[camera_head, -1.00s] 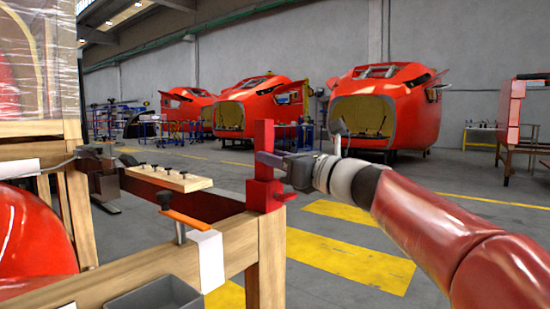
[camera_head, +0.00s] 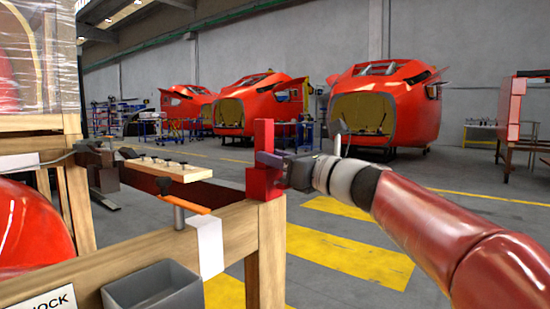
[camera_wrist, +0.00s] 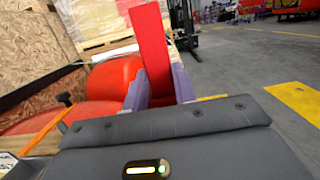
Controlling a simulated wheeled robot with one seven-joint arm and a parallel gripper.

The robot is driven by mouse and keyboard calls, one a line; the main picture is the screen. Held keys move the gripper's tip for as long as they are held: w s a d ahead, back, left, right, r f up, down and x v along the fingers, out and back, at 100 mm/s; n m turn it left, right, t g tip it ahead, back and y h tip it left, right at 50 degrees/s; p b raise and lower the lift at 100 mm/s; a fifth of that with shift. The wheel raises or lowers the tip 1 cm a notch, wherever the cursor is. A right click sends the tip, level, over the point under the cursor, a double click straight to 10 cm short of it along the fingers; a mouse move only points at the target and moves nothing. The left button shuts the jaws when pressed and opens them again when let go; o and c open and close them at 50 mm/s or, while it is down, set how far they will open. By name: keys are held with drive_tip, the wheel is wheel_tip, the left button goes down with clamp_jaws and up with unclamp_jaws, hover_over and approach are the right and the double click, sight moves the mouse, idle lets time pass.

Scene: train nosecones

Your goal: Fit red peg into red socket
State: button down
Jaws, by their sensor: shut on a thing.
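The red peg (camera_head: 264,137) is an upright red bar at the front corner of a wooden frame. My gripper (camera_head: 268,160) comes from the right and is shut on the peg's lower part. In the wrist view the peg (camera_wrist: 152,45) stands between the two purple-grey fingers (camera_wrist: 158,88), slightly tilted in the picture. The red socket (camera_head: 264,184) is a wider red block on top of the corner post. The peg's lower end meets the socket's top with no visible gap; how deep it sits is hidden. The socket is not discernible in the wrist view.
The wooden frame (camera_head: 235,232) carries a light board with dark pegs (camera_head: 165,166), an orange-handled clamp (camera_head: 185,203) and a grey bin (camera_head: 155,290). A large red shell (camera_head: 30,235) lies at left. Red nosecones (camera_head: 385,110) stand far back.

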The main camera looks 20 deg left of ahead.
drive_tip(key=shift+f+b, duration=0.35)
drive_tip(key=shift+f, duration=0.05)
drive_tip(key=c, duration=1.1)
unclamp_jaws()
drive_tip(key=shift+o, duration=0.2)
drive_tip(key=v, duration=0.8)
drive_tip(key=shift+b, duration=0.35)
drive_tip(key=shift+a, duration=0.1)
drive_tip(key=s+d+f+n+g+h+p, duration=0.1)
drive_tip(key=s+d+f+n+h+p, duration=0.1)
drive_tip(key=s+d+f+n+h, duration=0.7)
drive_tip(key=s+d+f+n+h+p, duration=0.3)
drive_tip(key=s+d+f+n+h, duration=0.6)
drive_tip(key=f, duration=1.1)
drive_tip(key=s+d+n, duration=0.4)
drive_tip(key=s+d, duration=0.2)
drive_tip(key=shift+d+n+g, duration=0.3)
drive_tip(key=shift+g, duration=0.1)
